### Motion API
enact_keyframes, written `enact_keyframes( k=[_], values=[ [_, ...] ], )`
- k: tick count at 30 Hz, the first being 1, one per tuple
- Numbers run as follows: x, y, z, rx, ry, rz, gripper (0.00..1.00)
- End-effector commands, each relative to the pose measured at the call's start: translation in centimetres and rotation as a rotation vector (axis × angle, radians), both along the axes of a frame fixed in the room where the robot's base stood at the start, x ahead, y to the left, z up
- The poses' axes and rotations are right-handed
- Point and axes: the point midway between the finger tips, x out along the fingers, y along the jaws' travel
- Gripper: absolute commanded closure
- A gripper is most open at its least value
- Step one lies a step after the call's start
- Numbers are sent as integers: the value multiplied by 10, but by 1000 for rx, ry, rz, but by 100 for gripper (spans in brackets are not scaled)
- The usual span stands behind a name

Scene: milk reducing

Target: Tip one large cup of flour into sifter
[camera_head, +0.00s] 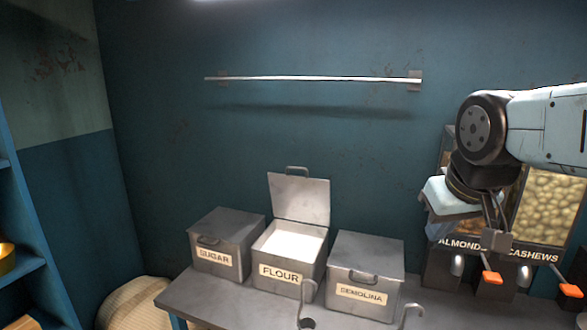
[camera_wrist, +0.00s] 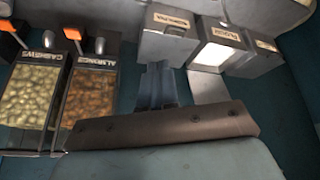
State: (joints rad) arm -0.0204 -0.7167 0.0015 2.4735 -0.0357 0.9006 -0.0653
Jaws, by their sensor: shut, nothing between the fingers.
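The grey metal bin labelled FLOUR (camera_head: 279,275) stands on the table with its lid (camera_head: 300,199) raised and white flour (camera_head: 289,243) inside. It also shows upside down in the wrist view (camera_wrist: 228,37). My gripper (camera_head: 497,241) hangs shut and empty at the right, in front of the nut dispensers and well apart from the bins. Its fingers show in the wrist view (camera_wrist: 157,68). Two hooked grey metal pieces (camera_head: 308,292) (camera_head: 410,312) rise at the table's front; I cannot tell whether they belong to cups. I cannot make out a sifter.
Closed bins labelled SUGAR (camera_head: 213,257) and SEMOLINA (camera_head: 361,295) flank the flour bin. Dispensers of almonds (camera_wrist: 90,98) and cashews (camera_head: 550,208) with orange levers stand at the right. A rail (camera_head: 313,78) crosses the wall. A pale sack (camera_head: 135,305) sits left of the table (camera_head: 178,295).

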Motion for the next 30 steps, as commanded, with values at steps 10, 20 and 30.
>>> enact_keyframes(
  k=[10, 20, 30],
  values=[
    [98, 25, 31, -453, 72, 611, 100],
    [207, 96, 44, -928, 151, 1270, 100],
    [301, 210, 31, -1410, 237, 1902, 100]
  ],
)
